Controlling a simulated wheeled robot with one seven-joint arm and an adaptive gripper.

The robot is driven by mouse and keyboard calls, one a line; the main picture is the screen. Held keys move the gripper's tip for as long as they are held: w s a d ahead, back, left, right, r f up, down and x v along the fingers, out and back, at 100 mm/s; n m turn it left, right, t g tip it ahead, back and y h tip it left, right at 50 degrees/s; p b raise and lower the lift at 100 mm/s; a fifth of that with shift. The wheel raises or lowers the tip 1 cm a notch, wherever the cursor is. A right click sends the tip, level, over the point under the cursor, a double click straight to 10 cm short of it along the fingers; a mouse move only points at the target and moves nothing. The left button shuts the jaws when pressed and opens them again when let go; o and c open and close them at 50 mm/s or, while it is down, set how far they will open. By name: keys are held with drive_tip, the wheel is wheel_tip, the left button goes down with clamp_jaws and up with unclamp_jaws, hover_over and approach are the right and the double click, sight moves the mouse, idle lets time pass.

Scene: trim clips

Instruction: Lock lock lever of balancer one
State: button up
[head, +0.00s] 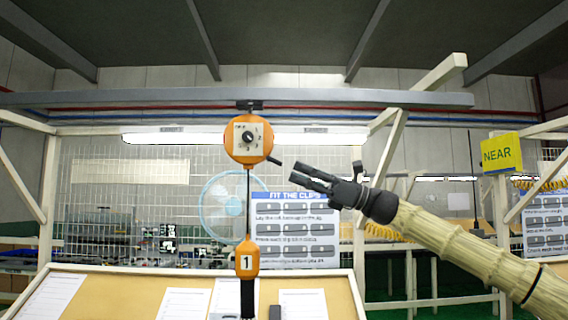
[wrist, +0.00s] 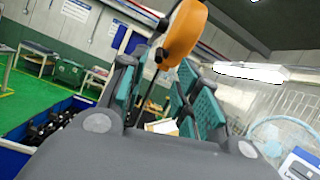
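Balancer one has a round orange housing (head: 235,147) hanging from the overhead rail, with a dark knob on a pale plate on its face. Its black lock lever (head: 274,160) sticks out from the housing's lower right side, tilted slightly down. A cable runs down to an orange block marked 1 (head: 247,262). My gripper (head: 299,176) is open and empty, just right of the lever tip and slightly lower, apart from it. In the wrist view the orange housing (wrist: 184,35) rises beyond the teal-padded fingers (wrist: 158,100), and a dark part, apparently the lever (wrist: 160,56), shows near its left edge.
A tilted tan board (head: 95,287) with white sheets lies below the balancer. Behind it stand a wire mesh panel, a fan (head: 222,205) and a clip poster (head: 295,230). A yellow NEAR sign (head: 502,153) is at right. Space around the gripper looks free.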

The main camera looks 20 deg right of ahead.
sight(275, 161)
drive_tip(key=shift+p+x, duration=0.6)
drive_tip(key=shift+x, duration=1.95)
drive_tip(key=shift+s+r, duration=0.1)
drive_tip(key=shift+s, duration=0.15)
clamp_jaws()
